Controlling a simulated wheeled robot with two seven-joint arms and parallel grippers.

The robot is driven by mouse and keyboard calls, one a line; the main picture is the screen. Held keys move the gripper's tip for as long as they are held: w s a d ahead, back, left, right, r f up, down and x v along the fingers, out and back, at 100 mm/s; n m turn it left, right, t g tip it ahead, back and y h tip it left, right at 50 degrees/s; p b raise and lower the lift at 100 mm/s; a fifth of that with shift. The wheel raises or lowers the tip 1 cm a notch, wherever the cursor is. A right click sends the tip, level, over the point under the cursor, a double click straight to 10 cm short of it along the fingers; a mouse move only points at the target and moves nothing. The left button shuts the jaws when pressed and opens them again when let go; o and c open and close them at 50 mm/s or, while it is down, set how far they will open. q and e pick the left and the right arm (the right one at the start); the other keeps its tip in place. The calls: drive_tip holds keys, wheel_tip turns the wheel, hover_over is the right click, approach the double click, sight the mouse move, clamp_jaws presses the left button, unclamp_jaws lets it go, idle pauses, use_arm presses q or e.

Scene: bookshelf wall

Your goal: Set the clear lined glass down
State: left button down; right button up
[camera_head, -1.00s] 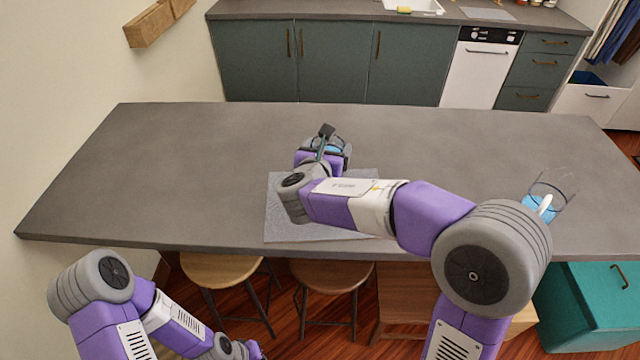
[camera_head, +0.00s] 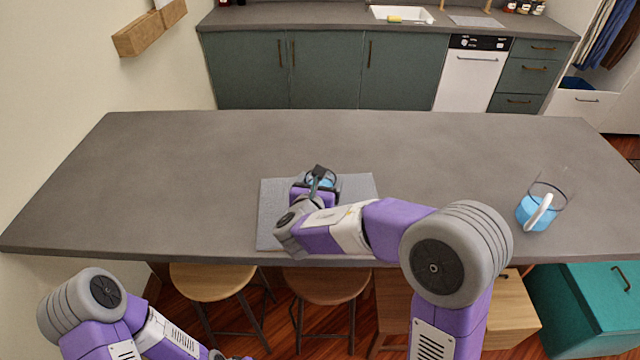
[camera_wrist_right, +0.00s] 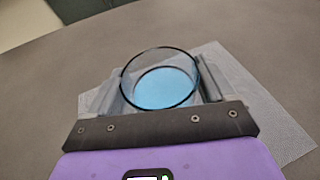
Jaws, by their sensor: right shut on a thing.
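The clear lined glass (camera_wrist_right: 166,88) has a dark rim and a pale blue inside or bottom in the right wrist view. It also shows small in the head view (camera_head: 319,182). My right gripper (camera_wrist_right: 157,92) is shut on it, one finger on each side, and the glass looks upright. The glass is over the far part of a light grey mat (camera_head: 350,188) on the counter. I cannot tell whether its bottom touches the mat. My right forearm covers part of the mat. My left arm is low at the left; its gripper is not visible.
A clear glass vessel with a blue lower part and white handle (camera_head: 537,212) stands at the counter's right. The grey counter (camera_head: 180,170) is clear left of the mat. Stools (camera_head: 212,282) stand below its near edge.

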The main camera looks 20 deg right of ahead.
drive_tip(key=shift+f, duration=0.1)
drive_tip(key=o, duration=1.7)
drive_tip(key=shift+r, duration=0.25)
drive_tip(key=p+v, duration=0.2)
drive_tip(key=v, duration=1)
drive_tip(key=shift+f, duration=0.15)
drive_tip(key=shift+s, duration=0.1)
